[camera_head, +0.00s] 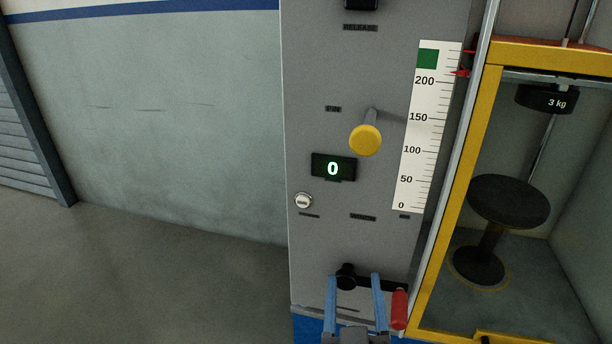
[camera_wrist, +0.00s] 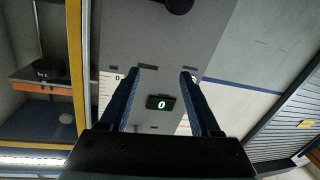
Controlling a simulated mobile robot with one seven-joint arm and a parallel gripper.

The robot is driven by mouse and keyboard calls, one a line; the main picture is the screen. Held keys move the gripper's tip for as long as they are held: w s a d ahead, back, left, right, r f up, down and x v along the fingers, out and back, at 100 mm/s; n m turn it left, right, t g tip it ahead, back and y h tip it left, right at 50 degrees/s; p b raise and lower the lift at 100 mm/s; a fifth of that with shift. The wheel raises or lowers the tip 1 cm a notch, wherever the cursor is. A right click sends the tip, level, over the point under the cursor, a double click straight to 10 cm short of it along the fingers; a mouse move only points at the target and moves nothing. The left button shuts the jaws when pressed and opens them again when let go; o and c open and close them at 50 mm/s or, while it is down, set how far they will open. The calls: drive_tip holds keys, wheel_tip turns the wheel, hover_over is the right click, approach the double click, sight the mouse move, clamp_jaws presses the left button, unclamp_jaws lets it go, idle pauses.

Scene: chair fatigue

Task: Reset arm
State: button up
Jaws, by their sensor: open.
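My gripper (camera_head: 354,277) is open and empty, with two blue fingers pointing at the grey machine panel (camera_head: 310,130). In the head view the fingers overlap a black hub (camera_head: 347,271) with a dark bar running right to a red handle (camera_head: 399,310); I cannot tell whether they touch. In the wrist view the fingers (camera_wrist: 161,72) stand apart, and the counter display (camera_wrist: 160,103) reading 0 shows between them. The same display (camera_head: 333,168) is in the head view. A yellow-capped knob (camera_head: 365,140) sticks out under a label that seems to read PIN.
A white scale (camera_head: 412,150) marked 0 to 200, with a green zone on top, is on the panel. Right of it is a yellow-framed bay (camera_head: 455,190) with a black stool (camera_head: 508,200) and a 3 kg weight (camera_head: 546,99). The floor (camera_head: 150,270) at left is clear.

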drive_tip(key=w+a+r+y, duration=0.15)
drive_tip(key=a+r, duration=0.25)
drive_tip(key=r, duration=0.4)
drive_tip(key=w+a+r, duration=0.2)
drive_tip(key=a+r, duration=0.2)
drive_tip(key=r, duration=0.4)
drive_tip(key=s+r+t, duration=0.5)
drive_tip(key=s+r, duration=0.1)
drive_tip(key=r, duration=0.6)
drive_tip(key=s+r+t, duration=0.4)
drive_tip(key=s+r, duration=0.2)
drive_tip(key=r, duration=0.6)
wheel_tip(320, 180, up, 26)
drive_tip(key=p, duration=2.5)
drive_tip(key=w+d+f+m+g+b, duration=0.1)
drive_tip(key=w+d+f+b, duration=0.3)
drive_tip(key=f, duration=0.7)
drive_tip(key=w+a+f+g+b, duration=0.1)
drive_tip(key=f+b, duration=0.4)
drive_tip(key=f, duration=0.5)
drive_tip(key=m+g+h+b, duration=0.5)
drive_tip(key=m+g+b, duration=0.15)
drive_tip(key=b, duration=1.15)
approach(399, 327)
drive_tip(key=shift+n+g, duration=0.45)
drive_tip(key=x, duration=0.8)
drive_tip(key=r+x, duration=0.1)
drive_tip(key=x, duration=0.3)
